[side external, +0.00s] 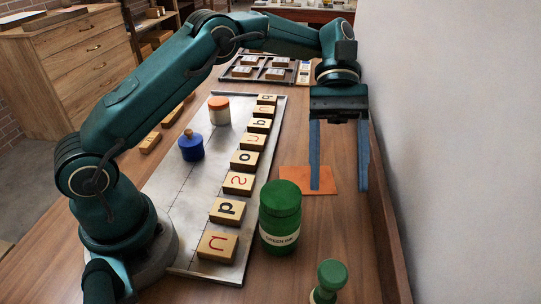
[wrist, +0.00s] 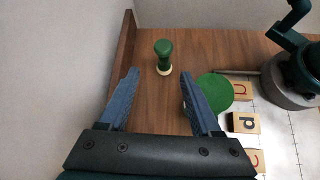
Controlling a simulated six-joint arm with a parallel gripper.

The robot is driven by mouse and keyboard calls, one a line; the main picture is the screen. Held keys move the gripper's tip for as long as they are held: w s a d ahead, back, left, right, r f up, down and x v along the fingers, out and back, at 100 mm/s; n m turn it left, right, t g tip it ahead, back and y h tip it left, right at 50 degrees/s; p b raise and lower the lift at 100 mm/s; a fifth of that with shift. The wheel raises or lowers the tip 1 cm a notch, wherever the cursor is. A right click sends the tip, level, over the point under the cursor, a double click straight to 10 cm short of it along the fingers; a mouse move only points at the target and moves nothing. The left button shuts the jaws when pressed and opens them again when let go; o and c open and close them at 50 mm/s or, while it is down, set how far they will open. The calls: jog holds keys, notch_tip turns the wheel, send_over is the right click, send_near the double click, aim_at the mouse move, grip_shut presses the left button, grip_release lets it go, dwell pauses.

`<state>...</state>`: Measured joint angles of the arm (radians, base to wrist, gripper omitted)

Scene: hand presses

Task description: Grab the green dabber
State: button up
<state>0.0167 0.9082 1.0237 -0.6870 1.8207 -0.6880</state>
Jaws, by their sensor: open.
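The green dabber (side external: 329,279) stands upright on the wooden table near the front in the side view, with a round green knob and a pale base. In the wrist view the dabber (wrist: 163,55) shows beyond my fingertips, roughly in line with the gap between them. My gripper (side external: 339,188) is open and empty, fingers pointing down, farther back than the dabber and beside the orange sheet. Its two blue fingers are also spread in the wrist view (wrist: 159,74).
A green ink jar (side external: 280,215) stands between the dabber and the metal plate (side external: 190,215), close to my right finger in the wrist view. Letter blocks (side external: 237,184) line the plate. An orange sheet (side external: 297,180) lies below my gripper. A wooden edge (side external: 388,230) and wall bound the right.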

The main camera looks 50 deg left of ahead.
jog(key=g, duration=0.2)
send_near(326, 292)
jog(key=shift+w+a+f+n+h, duration=0.3)
jog(key=shift+w+a+f+n, duration=0.1)
jog(key=shift+w+a+f, duration=0.65)
jog(key=shift+x, duration=5.9)
jog(key=shift+r, duration=0.1)
grip_shut()
